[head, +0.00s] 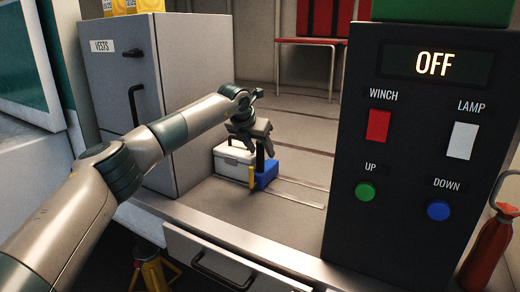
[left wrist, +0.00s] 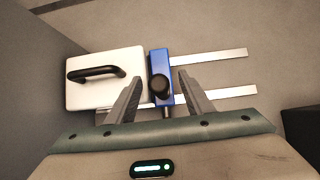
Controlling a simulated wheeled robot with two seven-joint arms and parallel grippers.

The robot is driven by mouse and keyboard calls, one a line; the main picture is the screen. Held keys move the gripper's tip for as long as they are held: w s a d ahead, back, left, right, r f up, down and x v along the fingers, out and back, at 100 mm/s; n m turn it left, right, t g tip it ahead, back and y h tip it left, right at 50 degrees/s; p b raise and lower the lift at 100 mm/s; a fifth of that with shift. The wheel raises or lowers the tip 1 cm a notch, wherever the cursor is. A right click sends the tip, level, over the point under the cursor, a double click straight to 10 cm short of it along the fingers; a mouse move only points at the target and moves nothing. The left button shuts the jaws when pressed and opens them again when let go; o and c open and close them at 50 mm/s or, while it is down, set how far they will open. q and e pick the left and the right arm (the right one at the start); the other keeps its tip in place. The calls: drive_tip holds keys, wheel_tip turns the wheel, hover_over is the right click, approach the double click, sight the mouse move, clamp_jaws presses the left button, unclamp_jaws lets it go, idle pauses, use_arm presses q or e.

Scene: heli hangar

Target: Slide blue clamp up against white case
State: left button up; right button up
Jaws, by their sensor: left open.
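The blue clamp (head: 266,176) stands on the deck at the right side of the white case (head: 229,164). In the left wrist view the blue clamp (left wrist: 159,60) has a round black knob and lies across two metal rails. The white case (left wrist: 104,92) with its black handle is just left of it. Their facing edges are very close; I cannot tell whether they touch. My left gripper (head: 259,148) is over the clamp, pointing down. In the left wrist view its open fingers (left wrist: 160,76) are on either side of the knob, apart from it.
A grey cabinet labelled VESTS (head: 135,100) stands left of the case. A dark control panel (head: 410,150) reading OFF fills the right. A thin yellow upright piece (head: 252,177) is at the clamp's front. The deck right of the clamp is clear along the rails (left wrist: 215,98).

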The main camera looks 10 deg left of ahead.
use_arm(q)
drive_tip(key=shift+r, duration=0.1)
drive_tip(key=v, duration=0.8)
drive_tip(key=shift+s+r+b, duration=0.3)
drive_tip(key=shift+b, duration=0.1)
idle(0.4)
drive_tip(key=shift+a, duration=0.1)
